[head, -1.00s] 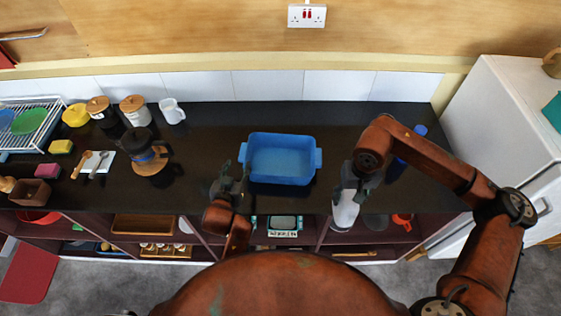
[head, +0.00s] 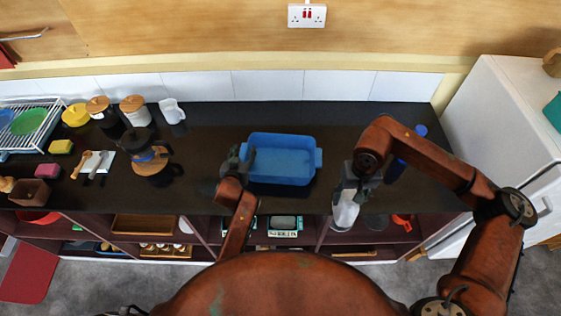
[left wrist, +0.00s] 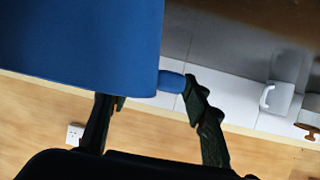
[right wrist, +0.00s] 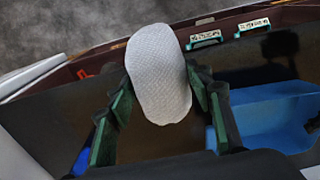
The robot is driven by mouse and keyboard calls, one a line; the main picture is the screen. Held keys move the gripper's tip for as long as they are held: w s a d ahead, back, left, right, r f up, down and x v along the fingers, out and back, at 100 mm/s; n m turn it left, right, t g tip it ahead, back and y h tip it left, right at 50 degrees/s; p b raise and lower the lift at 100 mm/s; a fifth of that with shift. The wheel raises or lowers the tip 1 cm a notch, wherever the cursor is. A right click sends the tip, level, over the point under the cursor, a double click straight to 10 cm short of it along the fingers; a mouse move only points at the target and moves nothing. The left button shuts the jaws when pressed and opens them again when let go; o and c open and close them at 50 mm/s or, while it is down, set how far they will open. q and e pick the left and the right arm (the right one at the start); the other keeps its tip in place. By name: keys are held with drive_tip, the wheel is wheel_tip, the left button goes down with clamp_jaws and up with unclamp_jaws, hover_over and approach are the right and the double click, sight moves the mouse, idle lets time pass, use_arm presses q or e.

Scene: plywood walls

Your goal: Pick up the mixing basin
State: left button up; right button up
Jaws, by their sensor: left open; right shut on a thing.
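The mixing basin is a blue rectangular tub (head: 283,160) with a short handle at each end, upright on the dark counter. My left gripper (head: 239,160) is open at its left handle. In the left wrist view the basin's blue wall (left wrist: 80,45) fills the upper left, and the handle (left wrist: 171,82) lies by the open fingertips (left wrist: 153,92). My right gripper (head: 357,178) is to the right of the basin, shut on a white textured thing (right wrist: 158,80). This white thing (head: 346,210) hangs at the counter's front edge, apart from the basin.
A coffee pot (head: 139,147), a white jug (head: 172,110), lidded jars (head: 135,112) and a dish rack (head: 30,120) stand to the left. Counter behind the basin is clear. Open shelves run below.

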use_arm(q)
drive_tip(key=shift+c, duration=0.5)
clamp_jaws()
drive_tip(key=shift+r, duration=0.1)
